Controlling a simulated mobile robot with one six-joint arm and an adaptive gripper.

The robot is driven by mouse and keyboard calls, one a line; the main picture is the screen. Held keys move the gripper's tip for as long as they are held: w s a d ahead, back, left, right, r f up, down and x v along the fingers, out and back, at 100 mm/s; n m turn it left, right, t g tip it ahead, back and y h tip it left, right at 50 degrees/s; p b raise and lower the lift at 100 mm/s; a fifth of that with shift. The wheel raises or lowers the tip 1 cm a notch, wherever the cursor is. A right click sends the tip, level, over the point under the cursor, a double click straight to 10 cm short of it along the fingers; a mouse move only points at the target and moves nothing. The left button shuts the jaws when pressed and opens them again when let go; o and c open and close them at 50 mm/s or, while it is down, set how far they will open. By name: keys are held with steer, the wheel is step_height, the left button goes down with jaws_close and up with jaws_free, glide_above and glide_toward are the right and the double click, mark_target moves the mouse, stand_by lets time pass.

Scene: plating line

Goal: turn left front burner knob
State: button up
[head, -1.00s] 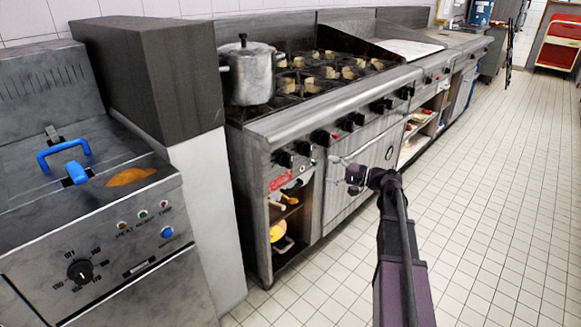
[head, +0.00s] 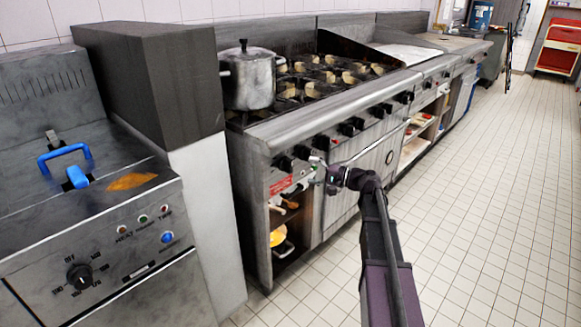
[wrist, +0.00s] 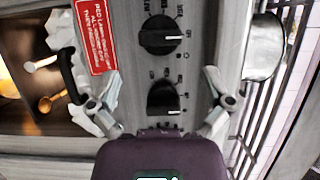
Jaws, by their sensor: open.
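The stove's black control knobs sit in a row on its steel front panel. In the wrist view, one knob (wrist: 163,98) lies between my open fingers, its white mark pointing right. Another knob (wrist: 160,36) is just above it in that view. In the head view, the leftmost knob (head: 284,162) and the one beside it (head: 301,152) are close to my gripper (head: 319,172). My gripper (wrist: 163,84) is open and empty, its fingers spread on either side of the lower knob without visibly gripping it. I cannot tell which knob serves the left front burner.
A lidded pot (head: 248,80) stands on the stove's left burners. A red label (wrist: 95,35) is beside the knobs, near an open shelf with utensils. A fryer (head: 85,235) stands at left. The tiled floor (head: 480,220) at right is clear.

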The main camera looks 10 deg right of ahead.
mark_target(289, 166)
steer(key=shift+x, duration=3.75)
steer(key=shift+c, duration=0.2)
